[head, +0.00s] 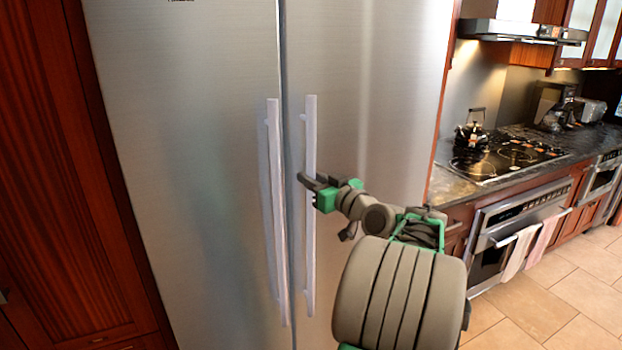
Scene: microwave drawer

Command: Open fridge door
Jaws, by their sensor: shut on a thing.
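The fridge is a tall steel unit with two doors. The left door (190,150) and the right door (375,110) meet at a narrow vertical seam, and both look closed. Each has a long vertical bar handle beside the seam: the left handle (275,200) and the right handle (311,240). My gripper (308,182) is at the right handle, around its middle height, with its fingers shut on the bar. The arm reaches in from the lower right. The contact on the far side of the bar is partly hidden.
Dark wood cabinets (45,180) stand left of the fridge. To the right are a counter with a cooktop (500,155), a kettle (470,132), an oven (515,225) with towels, and a range hood (522,31). Tiled floor (560,290) is open at the lower right.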

